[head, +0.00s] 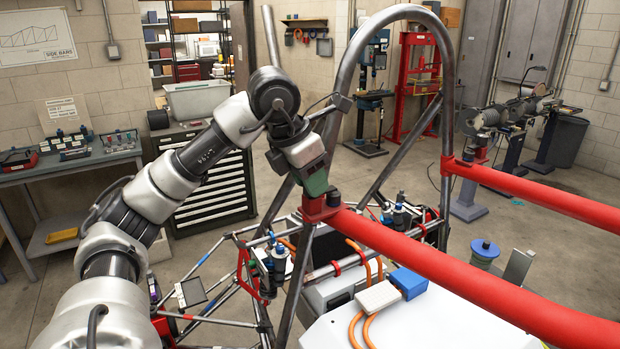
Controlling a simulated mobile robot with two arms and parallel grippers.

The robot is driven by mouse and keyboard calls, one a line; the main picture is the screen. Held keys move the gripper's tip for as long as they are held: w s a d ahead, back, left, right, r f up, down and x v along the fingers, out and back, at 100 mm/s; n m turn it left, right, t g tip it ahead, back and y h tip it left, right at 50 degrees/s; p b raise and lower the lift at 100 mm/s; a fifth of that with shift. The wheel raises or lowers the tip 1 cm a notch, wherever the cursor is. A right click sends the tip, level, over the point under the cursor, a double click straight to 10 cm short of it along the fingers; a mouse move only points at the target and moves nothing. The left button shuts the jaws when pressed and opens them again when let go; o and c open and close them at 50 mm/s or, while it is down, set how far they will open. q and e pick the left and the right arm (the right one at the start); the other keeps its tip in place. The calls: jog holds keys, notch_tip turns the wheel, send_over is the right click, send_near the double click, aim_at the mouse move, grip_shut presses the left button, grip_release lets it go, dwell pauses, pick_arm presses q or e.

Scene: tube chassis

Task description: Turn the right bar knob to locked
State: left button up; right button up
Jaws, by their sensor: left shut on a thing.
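Two red side bars run in from the right to the dark tube frame. The near bar (430,250) ends in a red clamp block (318,210) on the tube, with a small black knob (333,198) at its top. The far bar (545,198) ends in a similar block with a dark knob (468,155). My left gripper (322,192) reaches down from the upper left and is shut at the near bar's knob; its body and a green part hide some of the contact. The knob's lock marking is too small to read. My right gripper is out of view.
The dark roll hoop (343,85) rises beside my left gripper. Below are thin chassis tubes, orange cables and a white panel (420,325) with a blue connector (408,283). A drawer cabinet (215,180) and a bench (70,165) stand behind my left arm.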

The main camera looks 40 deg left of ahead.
pick_arm(q)
jog(key=o, duration=0.9)
jog(key=shift+o, duration=0.2)
jog(key=p+v, duration=0.1)
jog(key=v, duration=0.9)
jog(key=shift+s+r+p, duration=0.2)
jog(key=shift+r+p, duration=0.15)
